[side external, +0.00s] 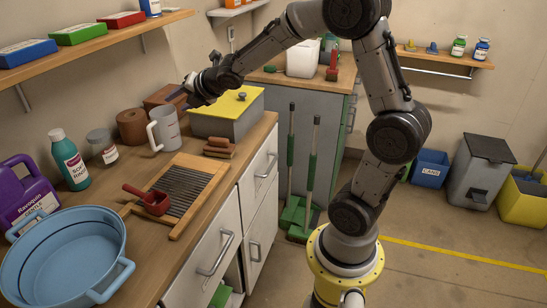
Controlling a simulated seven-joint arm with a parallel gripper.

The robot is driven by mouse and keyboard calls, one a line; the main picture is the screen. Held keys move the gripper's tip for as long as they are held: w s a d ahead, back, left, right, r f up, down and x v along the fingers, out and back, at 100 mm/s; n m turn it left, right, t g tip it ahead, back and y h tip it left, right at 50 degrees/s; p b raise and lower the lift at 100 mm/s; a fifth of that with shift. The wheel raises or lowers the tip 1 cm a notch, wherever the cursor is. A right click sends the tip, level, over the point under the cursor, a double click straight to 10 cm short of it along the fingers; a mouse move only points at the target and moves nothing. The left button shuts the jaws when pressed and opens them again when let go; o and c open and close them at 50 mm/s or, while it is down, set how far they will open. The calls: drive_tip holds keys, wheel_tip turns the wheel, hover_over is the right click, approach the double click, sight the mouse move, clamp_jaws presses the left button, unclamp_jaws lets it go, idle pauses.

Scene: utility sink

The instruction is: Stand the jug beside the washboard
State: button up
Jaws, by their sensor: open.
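A pale grey jug (169,130) stands upright on the wooden counter, its handle facing left. The washboard (184,186), a wooden frame with a dark ribbed panel, lies flat on the counter in front of the jug. A red scoop (152,200) rests on the washboard's left side. My gripper (180,97) is open, above and slightly behind the jug, near the yellow-topped grey box. It holds nothing that I can see. Its fingers are small and partly hard to make out here.
A blue tub (62,262), purple bottle (27,192), green bottle (68,160) and small jar (103,148) are left of the washboard. A brown canister (132,127) stands just left of the jug. Brown blocks (219,149) lie right of it, before the yellow-topped box (226,112).

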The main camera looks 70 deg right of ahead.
drive_tip(key=s+a+m+g+y, duration=0.1)
drive_tip(key=s+a+m, duration=0.4)
drive_tip(key=s, duration=0.5)
drive_tip(key=s+a+m+g+y, duration=0.1)
drive_tip(key=s+a+m+g, duration=0.2)
drive_tip(key=s+m, duration=0.6)
drive_tip(key=s+a+m+g+y, duration=0.1)
drive_tip(key=s+a+m, duration=0.6)
drive_tip(key=s, duration=0.5)
drive_tip(key=shift+s+f+m+g, duration=0.15)
drive_tip(key=shift+f+m+g, duration=0.25)
drive_tip(key=shift+m, duration=0.2)
